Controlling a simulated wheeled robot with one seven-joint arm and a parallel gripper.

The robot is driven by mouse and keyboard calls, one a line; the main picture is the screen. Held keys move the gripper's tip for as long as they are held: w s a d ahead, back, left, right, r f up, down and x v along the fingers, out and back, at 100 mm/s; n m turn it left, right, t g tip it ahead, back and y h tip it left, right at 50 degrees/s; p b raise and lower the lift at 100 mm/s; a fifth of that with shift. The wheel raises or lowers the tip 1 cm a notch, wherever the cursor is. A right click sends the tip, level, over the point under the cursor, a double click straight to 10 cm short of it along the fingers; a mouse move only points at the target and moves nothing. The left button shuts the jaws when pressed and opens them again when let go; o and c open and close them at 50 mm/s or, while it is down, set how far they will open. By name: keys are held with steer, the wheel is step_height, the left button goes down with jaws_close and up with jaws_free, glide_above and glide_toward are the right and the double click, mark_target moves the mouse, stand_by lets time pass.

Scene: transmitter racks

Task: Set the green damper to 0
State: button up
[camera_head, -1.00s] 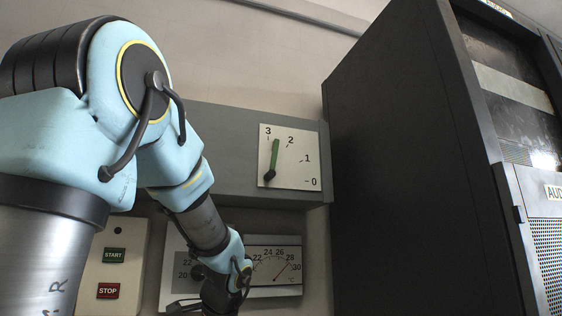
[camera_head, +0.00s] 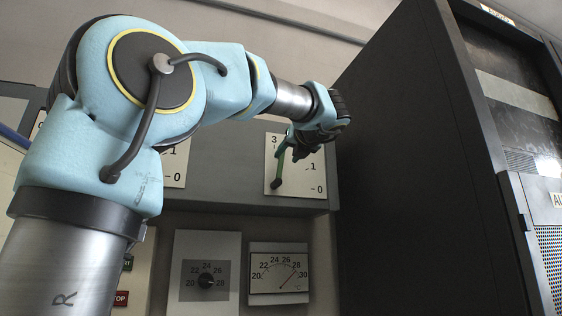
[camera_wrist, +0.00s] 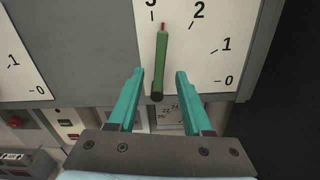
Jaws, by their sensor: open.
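The green damper lever (camera_wrist: 161,62) stands nearly upright on a white scale plate marked 3, 2, 1, 0 (camera_wrist: 216,70). Its red tip points just right of the 3 mark; its dark end is at the bottom. The lever also shows in the head view (camera_head: 280,170), its upper part partly hidden by my gripper (camera_head: 297,150). In the wrist view, my gripper (camera_wrist: 160,72) is open, one teal finger to each side of the lever. I see no contact with it; the depth between fingertips and lever is hard to tell. The 0 mark is at the plate's lower right.
Another scale plate (camera_head: 176,165) is to the left, partly behind my arm. Below are a knob panel (camera_head: 207,250) and a temperature gauge (camera_head: 279,273). A tall dark cabinet (camera_head: 430,160) stands close on the right. START and STOP buttons are at lower left.

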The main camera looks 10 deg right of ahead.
mark_target(282, 162)
steer(key=w, duration=0.2)
steer(key=w+p, duration=0.1)
steer(key=w, duration=0.1)
steer(key=w+a, duration=0.1)
steer(key=w, duration=0.1)
steer(key=shift+w+p, duration=0.35)
steer(key=shift+p, duration=0.05)
steer(key=shift+d, duration=0.1)
jaws_close()
stand_by(0.9)
